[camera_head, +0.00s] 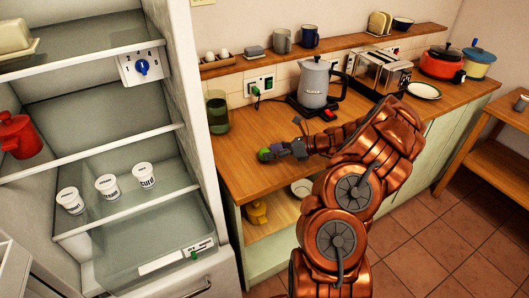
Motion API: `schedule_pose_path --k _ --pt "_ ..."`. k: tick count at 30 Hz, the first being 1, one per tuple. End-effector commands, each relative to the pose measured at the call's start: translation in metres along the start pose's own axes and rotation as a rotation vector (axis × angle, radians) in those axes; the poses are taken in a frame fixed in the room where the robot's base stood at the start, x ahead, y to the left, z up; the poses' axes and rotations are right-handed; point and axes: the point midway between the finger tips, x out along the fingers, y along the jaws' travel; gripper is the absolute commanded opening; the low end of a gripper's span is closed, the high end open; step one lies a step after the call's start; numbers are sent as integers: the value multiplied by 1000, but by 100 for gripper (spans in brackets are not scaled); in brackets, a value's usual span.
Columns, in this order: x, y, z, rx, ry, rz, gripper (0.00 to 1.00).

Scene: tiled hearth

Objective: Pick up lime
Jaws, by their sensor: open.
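The lime (264,154) is a small green round fruit on the wooden counter (236,177), near its left front part. My gripper (275,152) is at the lime, reaching in from the right with its fingers low over the counter. The fingers are small and dark in this view. They are open, and the lime shows at their left end. I cannot tell whether a finger touches it. My copper arm covers part of the counter to the right.
An open fridge (186,60) with shelves and white cups stands at the left. A green glass (217,112) and a grey kettle (314,84) stand behind the gripper. A toaster (379,71), red pot (442,62) and plate (423,90) are farther right.

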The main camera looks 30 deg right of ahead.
Motion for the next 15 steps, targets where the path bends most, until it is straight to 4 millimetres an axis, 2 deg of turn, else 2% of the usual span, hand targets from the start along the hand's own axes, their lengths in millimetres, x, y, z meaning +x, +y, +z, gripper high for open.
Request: schedule_pose_path --k 4,11,15 --pt "18 0 1 1 2 0 71" --pt "20 -1 -1 0 2 -2 71" --pt "20 -1 -1 0 2 -2 58"
